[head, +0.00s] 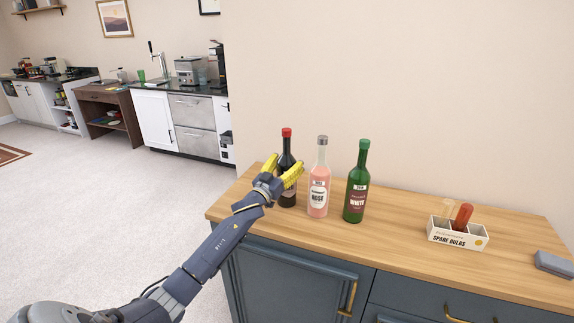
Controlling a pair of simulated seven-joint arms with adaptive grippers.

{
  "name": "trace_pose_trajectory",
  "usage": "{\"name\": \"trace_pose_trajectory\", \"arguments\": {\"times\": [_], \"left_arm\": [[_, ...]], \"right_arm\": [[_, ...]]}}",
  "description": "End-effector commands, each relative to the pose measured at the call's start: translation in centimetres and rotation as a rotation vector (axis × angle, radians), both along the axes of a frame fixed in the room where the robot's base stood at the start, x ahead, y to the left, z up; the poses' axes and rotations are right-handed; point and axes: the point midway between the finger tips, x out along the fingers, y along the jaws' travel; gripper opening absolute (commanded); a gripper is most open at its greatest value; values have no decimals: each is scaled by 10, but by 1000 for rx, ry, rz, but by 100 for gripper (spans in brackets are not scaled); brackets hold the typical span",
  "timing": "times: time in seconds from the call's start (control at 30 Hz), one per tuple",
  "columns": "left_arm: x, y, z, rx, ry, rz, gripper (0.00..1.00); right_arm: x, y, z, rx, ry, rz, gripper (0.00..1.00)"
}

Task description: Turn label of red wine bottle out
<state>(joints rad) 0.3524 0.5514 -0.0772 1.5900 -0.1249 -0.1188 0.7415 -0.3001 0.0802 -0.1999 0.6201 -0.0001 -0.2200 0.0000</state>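The red wine bottle (287,148), dark with a red cap, stands upright at the left of a row of bottles on the wooden counter. My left gripper (286,166) is at its body, with its two yellow fingers apart, one toward each side of the bottle. I cannot tell whether the fingers touch the glass. The gripper covers the bottle's middle, and I cannot make out which way its label faces. My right gripper is not in view.
A rose bottle (320,175) stands close to the right, then a green white wine bottle (356,185); both labels face me. A spare bulbs box (457,238) and a grey object (553,263) lie farther right. The counter (400,232) is clear between.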

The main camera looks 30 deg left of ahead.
Motion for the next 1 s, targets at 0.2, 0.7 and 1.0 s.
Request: {"name": "trace_pose_trajectory", "arguments": {"times": [0.2,0.7,1.0], "left_arm": [[0,0,0,0,0,1,82],[0,-2,1,-6,-4,170,82],[0,-1,0,-7,0,310,82]], "right_arm": [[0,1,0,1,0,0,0],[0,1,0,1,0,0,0],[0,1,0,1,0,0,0]]}}
